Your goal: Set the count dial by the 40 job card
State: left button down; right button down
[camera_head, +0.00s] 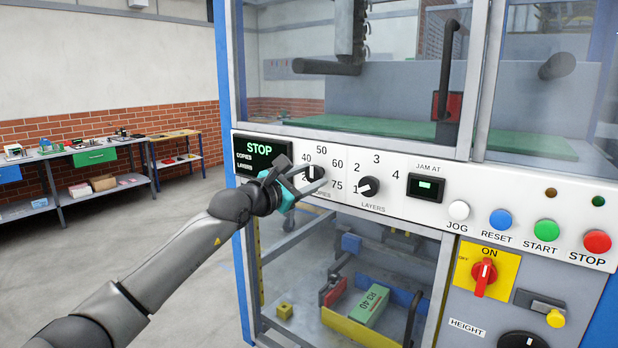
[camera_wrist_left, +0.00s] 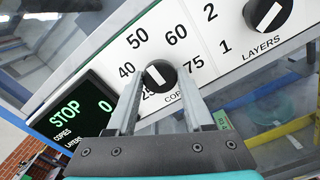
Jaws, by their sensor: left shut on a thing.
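The copies dial (camera_head: 316,173) is a black knob with a white mark, ringed by 25, 40, 50, 60 and 75. In the left wrist view the dial (camera_wrist_left: 160,76) sits between my fingertips, its white mark slanting; which end is the pointer is unclear. My left gripper (camera_head: 312,178) is shut on this dial and hides some of the numbers. The display (camera_head: 262,155) reads STOP in green, with COPIES and LAYERS below; a 0 shows in the left wrist view (camera_wrist_left: 104,106). No job card is clearly recognisable. My right gripper is out of view.
The layers dial (camera_head: 368,187) is close to the right, marked 1 to 4. Jog, reset, start and stop (camera_head: 597,241) buttons line the panel's right. A red switch (camera_head: 484,272) sits below. A green lettered block (camera_head: 370,304) lies behind the lower window. Workbenches stand far left.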

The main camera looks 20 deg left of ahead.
pick_arm(q)
jog(key=shift+f+n, duration=0.1)
jog(key=shift+n, duration=1.2)
jog(key=shift+n+p, duration=0.75)
jog(key=shift+n, duration=0.15)
jog(key=n+p, duration=0.2)
jog(key=p, duration=0.1)
jog(key=n+p, duration=0.3)
jog(key=shift+d+r, duration=0.1)
jog(key=shift+r, duration=0.1)
jog(key=shift+f+n+p, duration=0.2)
jog(key=shift+n+p, duration=1.1)
jog(key=shift+p, duration=0.1)
jog(key=shift+c, duration=1.5)
grip_release()
jog(key=shift+s, duration=0.15)
